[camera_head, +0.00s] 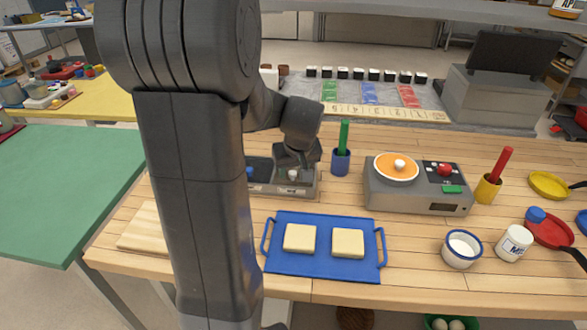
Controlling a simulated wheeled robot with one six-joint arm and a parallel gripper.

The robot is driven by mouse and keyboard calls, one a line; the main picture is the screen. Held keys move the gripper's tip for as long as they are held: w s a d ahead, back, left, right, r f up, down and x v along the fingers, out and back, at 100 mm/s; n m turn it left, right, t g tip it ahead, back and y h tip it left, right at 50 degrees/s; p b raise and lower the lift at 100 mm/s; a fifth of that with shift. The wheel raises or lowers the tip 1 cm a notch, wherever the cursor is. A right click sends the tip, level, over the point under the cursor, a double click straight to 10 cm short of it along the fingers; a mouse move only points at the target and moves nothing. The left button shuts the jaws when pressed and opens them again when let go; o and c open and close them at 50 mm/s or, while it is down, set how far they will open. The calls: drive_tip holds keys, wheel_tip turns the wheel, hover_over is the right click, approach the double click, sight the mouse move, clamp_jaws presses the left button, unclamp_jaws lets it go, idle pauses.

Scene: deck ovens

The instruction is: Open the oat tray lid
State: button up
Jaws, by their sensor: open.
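My gripper (293,168) is open and points down over a low grey box (308,189) at the middle of the wooden table. The box has a dark top. A small white knob shows at the fingertips; I cannot tell whether they touch it. A blue knob sits farther left on the box. My arm hides the left part of the box. No oat label is readable, so I cannot tell for sure that this box is the oat tray, or how its lid sits.
A blue tray (320,267) with two pale slabs lies in front. A blue cup (341,168) with a green stick stands just right of the box. A grey appliance (415,198) with an orange disc is farther right. A white bowl (460,258) and mug (514,244) stand front right.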

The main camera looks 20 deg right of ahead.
clamp_jaws()
drive_tip(key=shift+r, duration=0.1)
